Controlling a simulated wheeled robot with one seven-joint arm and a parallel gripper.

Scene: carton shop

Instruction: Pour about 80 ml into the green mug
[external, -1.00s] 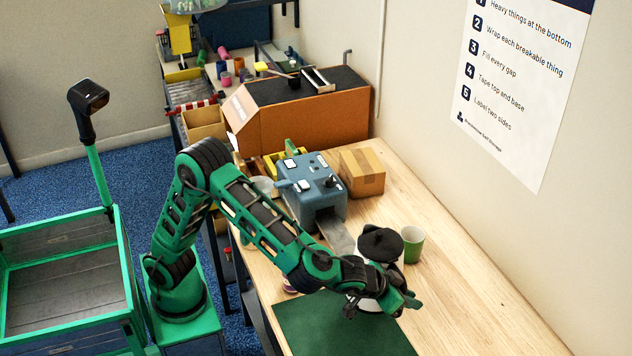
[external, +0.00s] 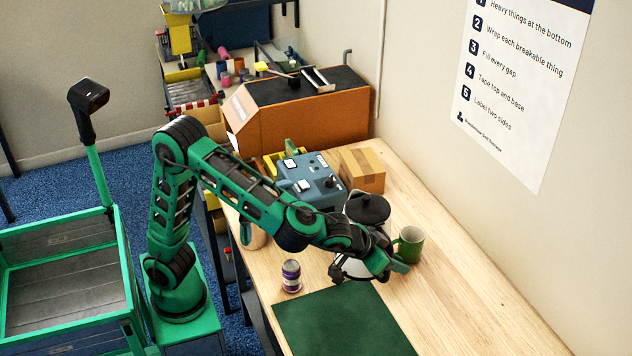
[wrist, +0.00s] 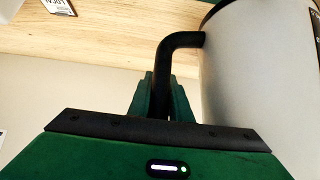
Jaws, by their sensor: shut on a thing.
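The green mug (external: 411,246) stands upright on the wooden bench, its handle towards the left; its contents cannot be made out. My gripper (external: 386,264) is just left of and in front of the mug in the external view. It is shut on the black handle (wrist: 183,40) of a silver kettle (wrist: 255,75), with the fingers around the handle in the wrist view.
A dark green mat (external: 340,322) lies at the bench's front. A purple-and-white jar (external: 291,276) stands behind it, and a beige cup (external: 252,236) near the left edge. A blue-grey machine (external: 313,181) and small carton (external: 362,171) stand farther back. The right side is clear.

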